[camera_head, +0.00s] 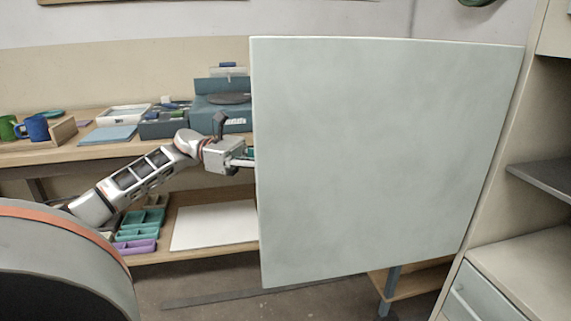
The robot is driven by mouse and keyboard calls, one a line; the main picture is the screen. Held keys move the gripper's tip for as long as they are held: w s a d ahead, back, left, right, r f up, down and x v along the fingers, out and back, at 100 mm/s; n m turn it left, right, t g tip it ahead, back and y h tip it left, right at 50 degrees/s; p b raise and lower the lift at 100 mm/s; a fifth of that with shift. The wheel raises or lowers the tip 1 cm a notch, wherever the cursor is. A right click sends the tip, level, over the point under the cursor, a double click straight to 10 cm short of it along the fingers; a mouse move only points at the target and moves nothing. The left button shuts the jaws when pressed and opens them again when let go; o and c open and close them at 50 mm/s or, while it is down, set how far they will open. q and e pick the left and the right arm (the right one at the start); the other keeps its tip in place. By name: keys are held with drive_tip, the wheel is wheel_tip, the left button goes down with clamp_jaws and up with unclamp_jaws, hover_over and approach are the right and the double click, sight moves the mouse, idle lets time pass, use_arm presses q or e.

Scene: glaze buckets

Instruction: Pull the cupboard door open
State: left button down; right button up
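The cupboard door (385,160) is a large pale grey-green panel that stands swung open, its right edge along the cupboard frame (498,150). The cupboard's inside shows at the right, with a dark shelf (545,178). My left gripper (247,158) is at the door's free left edge, about mid-height. Its fingertips are partly hidden at or behind that edge, so I cannot tell whether they touch or grip the door. The handle is not visible. My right gripper is not in view.
A wooden workbench (75,152) behind holds green and blue mugs (36,128), trays and a teal toolbox (222,108). Its lower shelf has coloured bins (137,232) and a white sheet (214,225). A drawer (490,296) is low in the cupboard. Floor shows below the door.

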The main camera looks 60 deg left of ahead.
use_arm(q)
drive_tip(key=shift+w+a, duration=0.1)
drive_tip(key=shift+a, duration=0.05)
idle(0.3)
drive_tip(key=c, duration=2.1)
unclamp_jaws()
drive_tip(key=shift+a, duration=0.1)
drive_tip(key=v, duration=1.1)
drive_tip(key=shift+s+a, duration=0.25)
drive_tip(key=shift+a, duration=0.1)
